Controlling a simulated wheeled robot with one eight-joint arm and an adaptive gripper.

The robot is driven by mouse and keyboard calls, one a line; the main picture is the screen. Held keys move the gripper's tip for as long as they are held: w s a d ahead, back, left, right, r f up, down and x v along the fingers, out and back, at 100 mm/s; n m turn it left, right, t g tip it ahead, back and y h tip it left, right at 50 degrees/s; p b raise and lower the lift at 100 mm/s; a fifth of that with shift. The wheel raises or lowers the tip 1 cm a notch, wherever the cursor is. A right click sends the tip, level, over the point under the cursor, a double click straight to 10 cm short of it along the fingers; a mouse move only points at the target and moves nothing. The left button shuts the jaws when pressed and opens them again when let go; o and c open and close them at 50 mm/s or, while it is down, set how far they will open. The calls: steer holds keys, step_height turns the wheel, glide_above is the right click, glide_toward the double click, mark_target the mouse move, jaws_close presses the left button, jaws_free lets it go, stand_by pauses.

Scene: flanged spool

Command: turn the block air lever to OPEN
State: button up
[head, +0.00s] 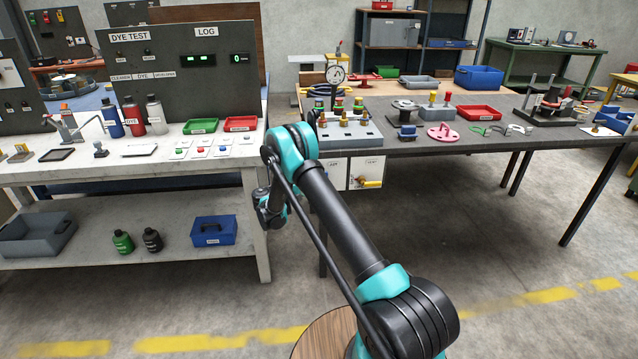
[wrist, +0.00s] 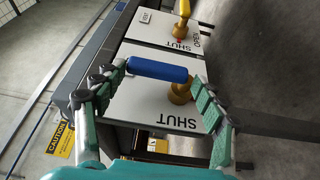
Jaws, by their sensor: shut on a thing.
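In the wrist view a blue lever (wrist: 158,69) stands out from a brass valve (wrist: 180,94) on a white plate (wrist: 140,104) marked SHUT. My gripper (wrist: 161,75) is shut on this blue lever, with one green finger at each end of it. A yellow lever (wrist: 184,8) on a second brass valve sits on the farther white plate, marked SHUT and OPEN. In the head view the yellow lever (head: 370,183) shows below the dark table; my arm hides the blue one.
A yellow caution label (wrist: 60,139) is at lower left in the wrist view. The dark table (head: 440,146) stands above the plates and carries several fittings. The white bench (head: 215,150) is close on the left. Floor to the right is clear.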

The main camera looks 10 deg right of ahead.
steer(key=shift+w+d+r, duration=0.15)
steer(key=shift+d+r, duration=0.1)
steer(key=o, duration=1.5)
steer(key=shift+d, duration=0.1)
steer(key=shift+o, duration=0.2)
steer(key=v, duration=1.2)
steer(key=shift+f, duration=0.2)
steer(key=shift+r, duration=0.1)
